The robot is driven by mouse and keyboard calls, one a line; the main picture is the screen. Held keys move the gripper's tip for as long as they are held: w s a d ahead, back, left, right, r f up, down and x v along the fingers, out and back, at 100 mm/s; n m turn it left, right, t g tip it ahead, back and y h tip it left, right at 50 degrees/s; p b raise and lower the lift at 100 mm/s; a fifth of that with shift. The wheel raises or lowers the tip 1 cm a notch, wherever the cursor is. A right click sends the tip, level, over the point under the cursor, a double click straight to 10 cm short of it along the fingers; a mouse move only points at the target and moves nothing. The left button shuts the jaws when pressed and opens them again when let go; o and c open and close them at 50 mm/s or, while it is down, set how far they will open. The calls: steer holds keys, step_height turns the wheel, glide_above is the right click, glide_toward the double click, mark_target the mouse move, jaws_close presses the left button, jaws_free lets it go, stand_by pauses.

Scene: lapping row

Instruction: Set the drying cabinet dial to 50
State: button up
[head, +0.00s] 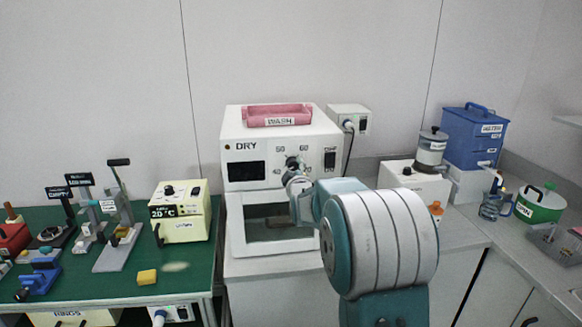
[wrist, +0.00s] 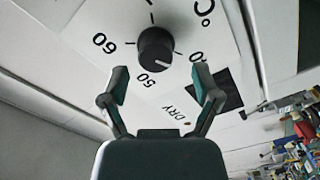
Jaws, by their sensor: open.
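The white drying cabinet (head: 233,132), marked DRY, stands on the counter in the middle of the head view. Its black dial (head: 292,162) is on the front face, partly hidden by my gripper (head: 294,181). In the wrist view the dial (wrist: 156,49) is round and black, with numbers 60 and 50 and a partly hidden number around it. A pale mark shows on the knob's lower part, on the side of the 50; I cannot tell if it lines up exactly. My gripper (wrist: 160,76) is open and empty, its fingers just short of the dial and to either side of it.
A dark display (head: 246,171) and a black switch (head: 329,160) flank the dial. A pink WASH tray (head: 277,116) lies on top of the cabinet. A yellow device (head: 180,211) stands on the green bench at left. A blue tank (head: 474,137) and other vessels stand at right.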

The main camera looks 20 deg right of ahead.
mark_target(294, 168)
steer(key=shift+w+d+f, duration=0.1)
steer(key=shift+w+d, duration=0.8)
steer(key=shift+w, duration=0.15)
steer(key=shift+w+d, duration=0.15)
steer(key=shift+w, duration=0.2)
steer(key=shift+a, duration=0.65)
steer(key=shift+c, duration=0.4)
steer(key=shift+d, duration=0.1)
jaws_close()
steer(key=shift+d, duration=0.15)
